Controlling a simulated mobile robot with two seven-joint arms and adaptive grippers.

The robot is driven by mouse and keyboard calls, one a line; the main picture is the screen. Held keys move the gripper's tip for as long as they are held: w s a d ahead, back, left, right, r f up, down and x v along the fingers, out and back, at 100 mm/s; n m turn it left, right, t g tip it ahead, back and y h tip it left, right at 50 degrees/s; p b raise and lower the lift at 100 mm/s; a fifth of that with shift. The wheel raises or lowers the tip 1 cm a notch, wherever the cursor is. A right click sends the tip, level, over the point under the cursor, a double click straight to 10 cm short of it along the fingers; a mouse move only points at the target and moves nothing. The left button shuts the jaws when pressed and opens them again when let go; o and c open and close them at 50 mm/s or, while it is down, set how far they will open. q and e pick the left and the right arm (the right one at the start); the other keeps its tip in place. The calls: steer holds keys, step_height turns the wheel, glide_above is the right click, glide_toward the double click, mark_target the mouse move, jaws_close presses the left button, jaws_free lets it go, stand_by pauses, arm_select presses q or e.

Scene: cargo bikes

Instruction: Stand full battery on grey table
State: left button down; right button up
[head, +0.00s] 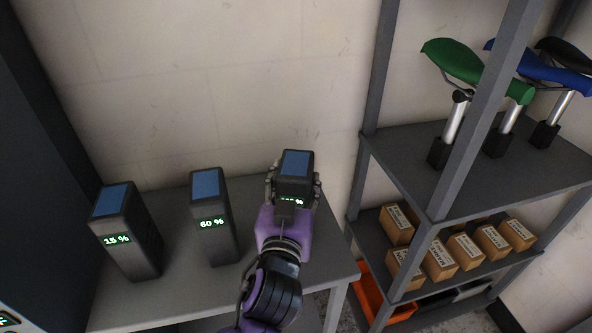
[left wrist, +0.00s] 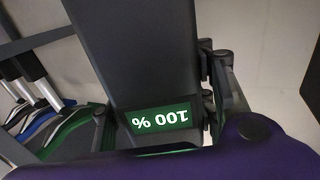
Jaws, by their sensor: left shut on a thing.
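The full battery (head: 297,163) is a dark block with a blue top, held upright at the right end of the grey table (head: 180,300). Its green display reads 100 % in the left wrist view (left wrist: 162,118). My left gripper (head: 293,190) is shut on it, with a finger on each side. The gripper and my arm hide its lower part, so I cannot tell whether its base touches the table. Two other batteries stand upright on the table: one reading 15 % (head: 128,245) at the left and one reading 60 % (head: 214,235) in the middle. My right gripper is not in view.
A grey shelf rack (head: 480,175) stands to the right of the table, with green, blue and black saddles on top and several cardboard boxes (head: 438,260) below. An orange crate (head: 370,300) is low down. A dark cabinet (head: 40,150) borders the left side.

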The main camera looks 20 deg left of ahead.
arm_select(q)
steer(key=shift+f, duration=0.2)
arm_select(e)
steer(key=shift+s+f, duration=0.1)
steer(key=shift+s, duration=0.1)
arm_select(q)
steer(key=shift+f, duration=0.15)
steer(key=c, duration=0.8)
jaws_free()
steer(key=shift+f, duration=0.2)
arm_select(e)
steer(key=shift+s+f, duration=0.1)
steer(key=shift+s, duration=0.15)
arm_select(q)
steer(key=shift+s, duration=0.15)
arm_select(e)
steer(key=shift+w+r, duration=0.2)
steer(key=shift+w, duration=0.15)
